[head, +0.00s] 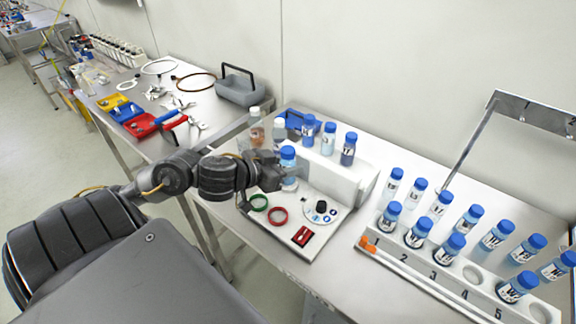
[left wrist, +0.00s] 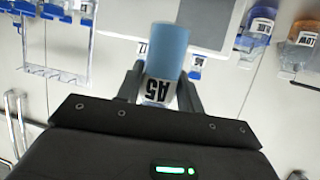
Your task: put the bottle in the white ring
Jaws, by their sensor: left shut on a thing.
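My left gripper (head: 284,176) is shut on a blue-capped bottle (head: 288,156). It holds the bottle roughly upright by the white instrument, over its base (head: 300,252). In the left wrist view the bottle (left wrist: 163,62) sits between the two fingers and its label reads A5. A green ring (head: 259,202) and a red ring (head: 278,216) lie on the base below the gripper. I cannot clearly make out a white ring there; the arm and gripper may hide it. My right gripper is not in view.
A black knob (head: 321,206) on a white dial and a red block (head: 303,236) are on the base. A numbered rack (head: 400,268) and more bottles are at the right. A grey toolbox (head: 243,91) stands at the back.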

